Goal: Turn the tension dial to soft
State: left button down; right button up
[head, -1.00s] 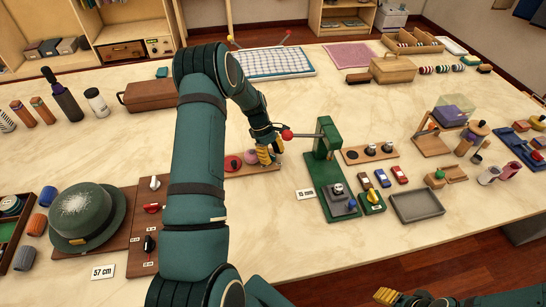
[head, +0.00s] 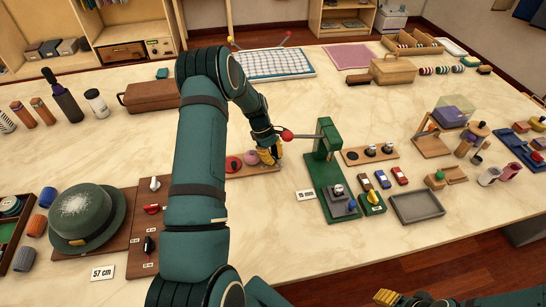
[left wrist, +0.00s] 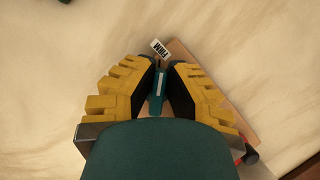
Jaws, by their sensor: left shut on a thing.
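A wooden board (head: 240,174) with red and pink round pads lies mid-table. My left gripper (head: 269,156) is over its right end, fingers pointing down, hiding that end in the head view. In the left wrist view the yellow fingers of the left gripper (left wrist: 159,78) are shut on a teal dial (left wrist: 157,92) with a pale line along it. A white label reading FIRM (left wrist: 160,47) is just beyond the fingertips. No soft label shows. My right gripper (head: 386,297) is partly in view at the bottom edge; I cannot tell its jaw state.
A green press (head: 325,139) with a red-knobbed lever stands just right of the left gripper. A green hat (head: 88,217) stands to the left. A grey tray (head: 417,206) and small toy cars are to the right. The table behind the board is mostly clear.

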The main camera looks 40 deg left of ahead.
pick_arm(q)
jog(key=m, duration=0.1)
jog(key=m+g, duration=0.1)
jog(key=m, duration=0.1)
jog(key=shift+s+f+m, duration=0.1)
jog(key=shift+s+m, duration=0.1)
jog(key=shift+m, duration=0.1)
jog(key=m, duration=0.1)
jog(key=m+g, duration=0.1)
jog(key=m, duration=0.1)
jog(key=m+g+y, duration=0.1)
jog(key=shift+s+a+m+b, duration=0.15)
jog(key=shift+s+m+b, duration=0.15)
jog(key=shift+b, duration=0.05)
jog(key=m+g+y, duration=0.1)
jog(key=m, duration=0.2)
jog(key=shift+s+a+m, duration=0.1)
jog(key=shift+a+m, duration=0.05)
jog(key=shift+m, duration=0.15)
jog(key=shift+s+a+m+y, duration=0.1)
jog(key=shift+m+y, duration=0.25)
jog(key=shift+m, duration=0.55)
jog(key=shift+s+a+m+y, duration=0.1)
jog(key=shift+m+y, duration=0.25)
jog(key=shift+m, duration=0.55)
jog(key=shift+g, duration=0.3)
jog(key=c, duration=1)
grip_release()
jog(key=shift+w+a, duration=0.1)
